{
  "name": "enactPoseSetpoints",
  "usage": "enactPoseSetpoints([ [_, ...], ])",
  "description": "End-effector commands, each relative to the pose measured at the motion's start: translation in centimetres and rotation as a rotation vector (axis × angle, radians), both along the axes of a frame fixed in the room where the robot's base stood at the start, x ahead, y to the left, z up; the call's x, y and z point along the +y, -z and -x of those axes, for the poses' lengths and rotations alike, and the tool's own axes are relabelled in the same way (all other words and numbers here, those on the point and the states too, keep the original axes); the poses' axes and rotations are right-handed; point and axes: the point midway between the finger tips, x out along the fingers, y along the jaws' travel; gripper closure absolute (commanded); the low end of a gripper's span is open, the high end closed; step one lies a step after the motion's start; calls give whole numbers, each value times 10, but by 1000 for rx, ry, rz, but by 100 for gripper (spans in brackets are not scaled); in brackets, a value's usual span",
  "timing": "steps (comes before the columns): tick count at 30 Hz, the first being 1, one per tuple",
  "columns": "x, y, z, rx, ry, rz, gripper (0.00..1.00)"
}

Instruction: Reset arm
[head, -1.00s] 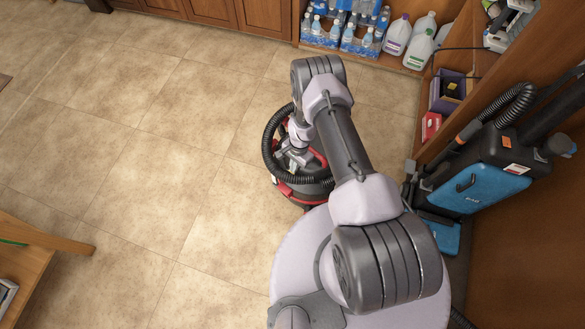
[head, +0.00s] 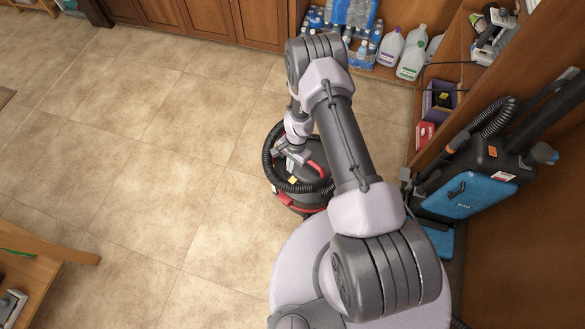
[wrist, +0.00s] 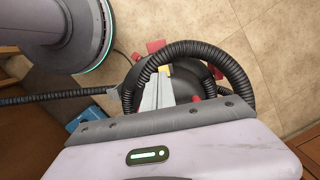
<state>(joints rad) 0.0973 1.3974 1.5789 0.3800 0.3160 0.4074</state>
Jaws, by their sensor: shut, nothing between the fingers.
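My gripper (head: 291,163) hangs from my bent arm over the canister vacuum, with its fingers pointing down. In the wrist view its grey fingers (wrist: 158,92) are together and hold nothing. The black and red canister vacuum (head: 300,190) stands on the floor below, with its black ribbed hose (wrist: 210,52) looped around the fingers as seen from the wrist. Whether the fingers touch the vacuum cannot be told. My arm hides part of the floor behind it.
A blue upright vacuum (head: 468,190) stands against the wooden shelf at the right. Bottled water packs (head: 342,35) and white jugs (head: 412,58) sit on the back shelf. A wooden table (head: 50,245) is at lower left. The tiled floor (head: 150,165) at left is clear.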

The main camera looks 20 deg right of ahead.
Motion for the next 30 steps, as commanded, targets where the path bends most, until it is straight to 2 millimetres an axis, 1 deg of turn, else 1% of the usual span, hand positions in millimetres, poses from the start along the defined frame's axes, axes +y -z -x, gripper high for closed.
enactPoseSetpoints([
  [1,1,-9,0,0,0,0,100],
  [4,2,-15,1,0,0,0,100],
  [19,2,-17,1,0,0,0,100],
  [20,3,-20,0,-2,-2,0,100],
  [21,3,-28,-5,-11,-7,-2,100],
  [22,3,-40,-11,-23,-15,-4,100],
  [23,4,-57,-20,-39,-27,-5,100],
  [25,7,-115,-42,-91,-67,-13,100],
  [26,10,-145,-50,-115,-88,-17,100],
  [27,13,-188,-57,-151,-121,-20,100],
  [29,18,-253,-59,-205,-171,-23,100],
  [30,22,-296,-56,-241,-206,-23,100],
])
